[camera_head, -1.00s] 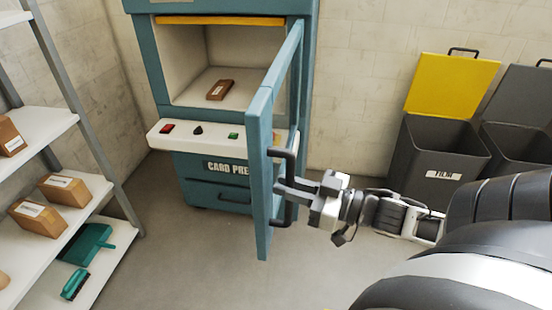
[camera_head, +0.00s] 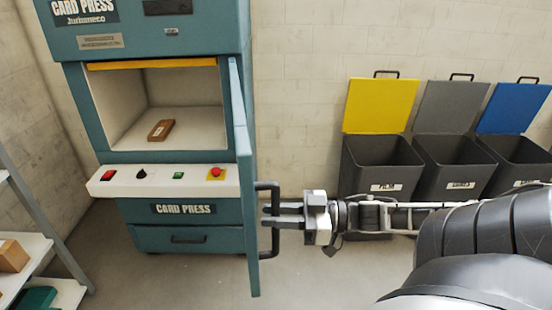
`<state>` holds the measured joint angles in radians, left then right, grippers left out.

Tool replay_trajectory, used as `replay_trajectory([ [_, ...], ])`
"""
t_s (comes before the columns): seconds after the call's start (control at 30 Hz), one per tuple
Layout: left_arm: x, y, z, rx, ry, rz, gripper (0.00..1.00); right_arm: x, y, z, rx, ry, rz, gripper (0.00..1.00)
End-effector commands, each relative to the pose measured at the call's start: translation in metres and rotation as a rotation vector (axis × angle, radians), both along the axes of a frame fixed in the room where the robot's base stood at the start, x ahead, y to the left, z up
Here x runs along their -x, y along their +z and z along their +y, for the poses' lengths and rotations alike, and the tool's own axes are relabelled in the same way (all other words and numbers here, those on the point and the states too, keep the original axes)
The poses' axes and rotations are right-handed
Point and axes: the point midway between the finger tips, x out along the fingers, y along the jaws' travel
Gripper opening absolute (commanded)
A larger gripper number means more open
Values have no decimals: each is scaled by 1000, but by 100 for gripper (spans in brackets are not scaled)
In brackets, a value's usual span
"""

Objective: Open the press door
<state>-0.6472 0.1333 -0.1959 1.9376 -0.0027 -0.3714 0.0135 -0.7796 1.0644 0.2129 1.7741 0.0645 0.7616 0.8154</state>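The teal card press (camera_head: 150,38) stands at the left with its chamber (camera_head: 185,88) exposed. The press door (camera_head: 246,170) stands swung out from the right side of the chamber and shows nearly edge-on. Its dark handle (camera_head: 276,243) faces right. My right gripper (camera_head: 270,214) reaches in from the right, with its fingers around the upright bar of the handle. It looks shut on it, though the contact is partly hidden. A small brown block (camera_head: 161,130) lies inside the chamber. My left gripper is not in view.
Dark bins with a yellow lid (camera_head: 380,106), a grey lid (camera_head: 449,107) and a blue lid (camera_head: 513,107) stand open along the back wall at the right. A shelf (camera_head: 28,256) with boxes is at the lower left. The floor before the press is clear.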

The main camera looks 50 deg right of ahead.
Motion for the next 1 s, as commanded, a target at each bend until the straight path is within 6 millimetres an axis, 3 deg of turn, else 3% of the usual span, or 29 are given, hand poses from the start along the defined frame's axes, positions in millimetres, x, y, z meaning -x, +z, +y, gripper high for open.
replay_trajectory([
  [0.4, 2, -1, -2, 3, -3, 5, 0, 2, -1, 1, -1, 3, 1, 23],
  [0.57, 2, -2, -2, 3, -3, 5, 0, 11, -2, -7, 0, 1, 4, 23],
  [1.0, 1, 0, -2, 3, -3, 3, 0, 86, -2, -71, 1, -3, 6, 23],
])
